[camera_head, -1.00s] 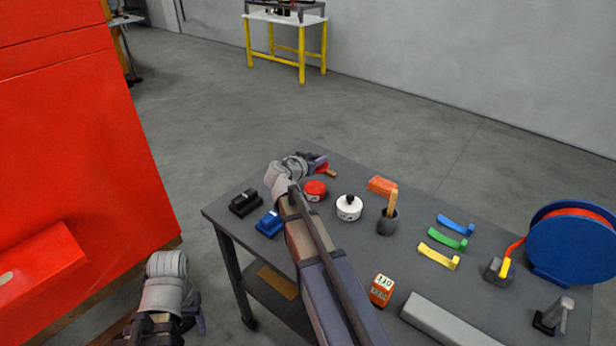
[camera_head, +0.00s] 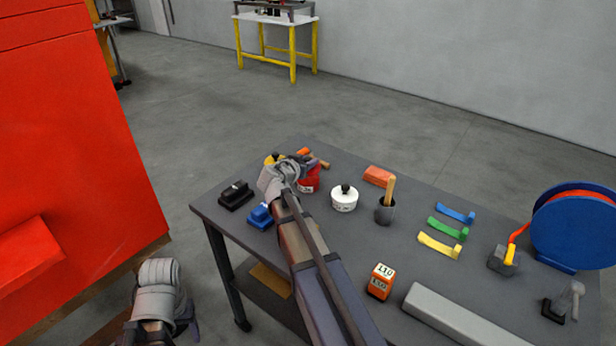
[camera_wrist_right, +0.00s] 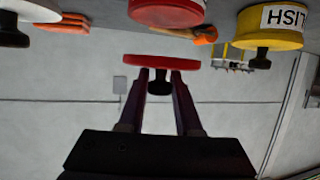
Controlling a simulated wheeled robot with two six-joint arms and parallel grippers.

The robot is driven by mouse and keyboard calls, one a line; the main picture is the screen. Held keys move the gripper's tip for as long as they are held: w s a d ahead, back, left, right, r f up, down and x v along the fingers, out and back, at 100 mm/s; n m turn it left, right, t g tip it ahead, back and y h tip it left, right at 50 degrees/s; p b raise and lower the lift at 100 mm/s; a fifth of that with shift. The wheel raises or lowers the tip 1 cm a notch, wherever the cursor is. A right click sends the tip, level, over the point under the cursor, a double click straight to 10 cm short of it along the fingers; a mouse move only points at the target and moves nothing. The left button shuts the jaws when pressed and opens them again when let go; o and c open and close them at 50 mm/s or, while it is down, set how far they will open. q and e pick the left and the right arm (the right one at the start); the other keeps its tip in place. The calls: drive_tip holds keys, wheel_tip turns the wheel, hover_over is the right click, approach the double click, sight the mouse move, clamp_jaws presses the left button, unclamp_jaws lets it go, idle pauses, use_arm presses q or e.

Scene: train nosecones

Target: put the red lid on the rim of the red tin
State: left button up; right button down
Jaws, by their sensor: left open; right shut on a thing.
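My right gripper (camera_wrist_right: 160,72) is shut on the dark knob of the red lid (camera_wrist_right: 135,60), seen almost edge-on in the right wrist view. That view looks upside down. The red tin (camera_wrist_right: 165,14) shows at its top edge, with a visible gap between lid and tin. In the head view the red tin (camera_head: 308,184) stands on the table, partly behind my right wrist. The right gripper (camera_head: 305,160) is just behind the tin there; I cannot make out the lid clearly. My left gripper (camera_head: 190,318) is open and empty, low at the left, off the table.
A yellow tin (camera_wrist_right: 270,27) stands near the red one, with an orange-tipped wooden-handled tool (camera_wrist_right: 205,38) close by. Black (camera_head: 236,195) and blue (camera_head: 260,216) items lie left.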

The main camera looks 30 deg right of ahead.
drive_tip(key=shift+f+b, duration=1.8)
drive_tip(key=shift+b, duration=0.05)
drive_tip(key=shift+f, duration=0.2)
drive_tip(key=c, duration=0.6)
unclamp_jaws()
drive_tip(key=shift+r, duration=0.1)
drive_tip(key=shift+s+a+r, duration=0.1)
drive_tip(key=shift+r, duration=0.2)
drive_tip(key=p+v, duration=0.4)
drive_tip(key=v, duration=0.7)
drive_tip(key=shift+s+a, duration=0.2)
drive_tip(key=shift+a, duration=0.1)
